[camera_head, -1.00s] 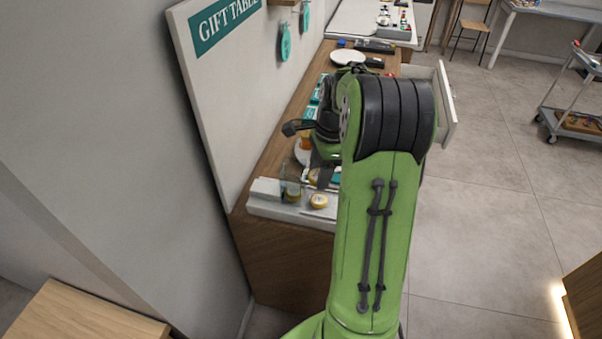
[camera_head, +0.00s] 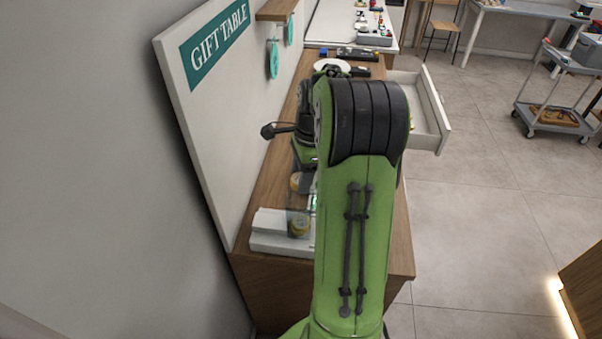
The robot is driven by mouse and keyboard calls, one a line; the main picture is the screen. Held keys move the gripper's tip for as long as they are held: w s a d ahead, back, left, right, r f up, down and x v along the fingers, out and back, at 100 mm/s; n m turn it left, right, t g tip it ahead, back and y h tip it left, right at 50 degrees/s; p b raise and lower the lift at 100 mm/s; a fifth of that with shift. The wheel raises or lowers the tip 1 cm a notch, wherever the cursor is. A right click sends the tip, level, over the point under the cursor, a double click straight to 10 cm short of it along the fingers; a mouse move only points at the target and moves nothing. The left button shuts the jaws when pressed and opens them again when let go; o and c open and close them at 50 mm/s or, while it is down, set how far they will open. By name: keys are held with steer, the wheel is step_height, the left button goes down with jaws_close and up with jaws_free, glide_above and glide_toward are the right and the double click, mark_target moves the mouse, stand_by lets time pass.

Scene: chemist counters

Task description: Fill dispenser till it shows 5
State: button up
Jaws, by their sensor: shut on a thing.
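My green arm blocks the middle of the view. My gripper (camera_head: 304,158) is only partly visible beside the arm, low over the counter; its fingertips are hidden. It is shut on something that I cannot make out. At the counter's near end is a low white unit (camera_head: 270,238), perhaps the dispenser. No readable number shows.
The wooden counter (camera_head: 268,190) runs along a white panel marked GIFT TABLE (camera_head: 213,47). A white plate (camera_head: 331,66) and dark items lie at its far end. An open drawer (camera_head: 430,118) juts out at right. A trolley (camera_head: 556,100) stands beyond; the floor between is clear.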

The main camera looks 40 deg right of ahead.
steer(key=shift+w+f+b, duration=0.25)
steer(key=shift+f+b, duration=0.3)
steer(key=shift+f, duration=0.35)
steer(key=shift+s+f+b, duration=0.2)
steer(key=shift+f+b, duration=0.25)
steer(key=shift+b, duration=0.15)
step_height(320, 180, down, 2)
steer(key=shift+b, duration=0.6)
steer(key=o, duration=1.1)
step_height(320, 180, up, 16)
steer(key=s+d+p, duration=0.1)
steer(key=d+p, duration=0.1)
steer(key=p, duration=0.3)
steer(key=shift+f, duration=0.2)
